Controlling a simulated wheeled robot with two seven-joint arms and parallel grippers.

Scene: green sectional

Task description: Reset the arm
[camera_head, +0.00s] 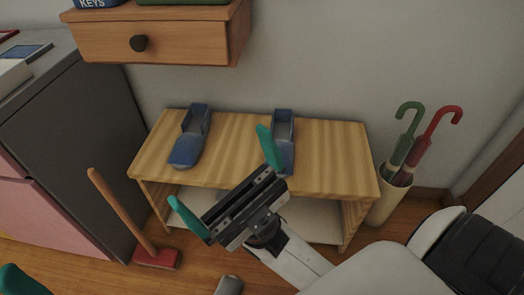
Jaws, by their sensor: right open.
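My right gripper (229,180) is in the middle of the head view, its arm coming in from the lower right. Its two green fingers are spread wide apart with nothing between them. It is in front of a light wooden bench (238,135) with a lower shelf. One finger overlaps the right blue shoe (283,128) in the picture; whether they touch cannot be told. A second blue shoe (192,137) stands on the bench to the left. A green tip at the lower left corner may belong to my left gripper; too little shows to tell its state.
A wooden drawer shelf (185,42) hangs on the wall above. A dark grey cabinet (85,120) stands at left, with a red-headed brush (157,258) beside it. An umbrella stand (391,196) with green and red umbrellas is right of the bench. A greyish object (229,286) lies at the bottom.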

